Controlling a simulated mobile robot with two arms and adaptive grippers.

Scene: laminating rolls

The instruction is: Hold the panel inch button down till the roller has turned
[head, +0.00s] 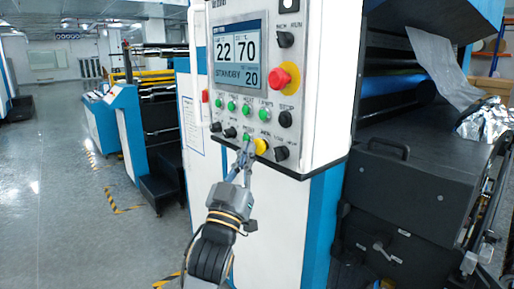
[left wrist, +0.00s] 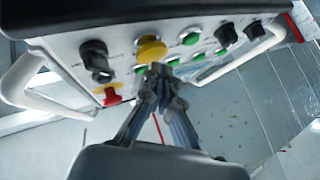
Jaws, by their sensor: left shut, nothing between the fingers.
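The control panel (head: 200,60) has a lit screen reading 22, 70, STANDBY and 20. Its bottom row has a green button (head: 246,137), a yellow button (head: 261,147) and black knobs. The labels are too small to tell which is the inch button. My left gripper (head: 247,147) is shut and empty, its tips at the green button and just left of the yellow one. In the left wrist view the fingertips (left wrist: 158,73) overlap the panel just below the yellow button (left wrist: 151,48). I cannot tell whether they touch a button. My right gripper is out of view.
A red emergency stop (head: 283,77) sits above the button rows. White handles (left wrist: 30,80) stick out from the panel.

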